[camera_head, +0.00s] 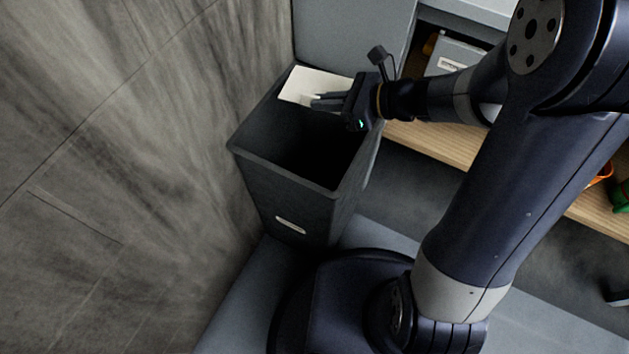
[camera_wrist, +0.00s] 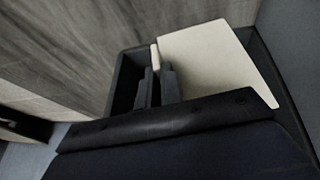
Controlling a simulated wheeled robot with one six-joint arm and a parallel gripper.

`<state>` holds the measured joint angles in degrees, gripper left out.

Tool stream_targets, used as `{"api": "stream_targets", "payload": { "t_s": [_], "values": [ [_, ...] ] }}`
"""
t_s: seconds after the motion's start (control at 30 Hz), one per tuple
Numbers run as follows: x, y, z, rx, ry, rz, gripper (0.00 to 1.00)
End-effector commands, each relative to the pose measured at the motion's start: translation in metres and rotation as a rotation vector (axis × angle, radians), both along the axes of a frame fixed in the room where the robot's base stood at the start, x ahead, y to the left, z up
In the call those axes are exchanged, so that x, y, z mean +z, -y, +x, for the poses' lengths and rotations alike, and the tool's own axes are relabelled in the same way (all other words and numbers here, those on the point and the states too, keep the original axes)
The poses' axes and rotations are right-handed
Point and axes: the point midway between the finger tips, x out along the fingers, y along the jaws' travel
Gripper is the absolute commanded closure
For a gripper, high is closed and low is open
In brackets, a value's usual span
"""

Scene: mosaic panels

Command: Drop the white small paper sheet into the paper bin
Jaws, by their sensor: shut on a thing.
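A white small paper sheet (camera_head: 306,84) is held in my gripper (camera_head: 318,101) over the far part of the dark bin's opening. The sheet also shows in the wrist view (camera_wrist: 218,68), beside and beyond the fingers (camera_wrist: 156,87). My gripper is shut on the sheet near its edge. The dark grey paper bin (camera_head: 285,188) stands upright with its open top beneath the sheet, and its rim also shows in the wrist view (camera_wrist: 126,72). The bin's inside is in deep shadow, so its contents cannot be told.
A grey marbled wall (camera_head: 130,130) rises close along the bin's left side. A wooden shelf (camera_head: 432,143) lies to the right, with a grey box (camera_head: 455,58) behind my arm. An orange thing (camera_head: 600,175) and a green thing (camera_head: 621,196) sit at the right edge.

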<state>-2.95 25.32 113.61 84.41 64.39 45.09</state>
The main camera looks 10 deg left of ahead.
Motion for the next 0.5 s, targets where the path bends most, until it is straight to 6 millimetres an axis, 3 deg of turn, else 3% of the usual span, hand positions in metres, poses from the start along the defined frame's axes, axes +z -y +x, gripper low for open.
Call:
{"api": "stream_targets", "payload": {
  "t_s": [0.27, 0.5],
  "values": [
    [-0.017, -0.001, -0.002, 0.008, 0.000, 0.000, 1.00],
    [-0.044, -0.001, -0.001, 0.007, 0.000, 0.000, 1.00]
  ]
}}
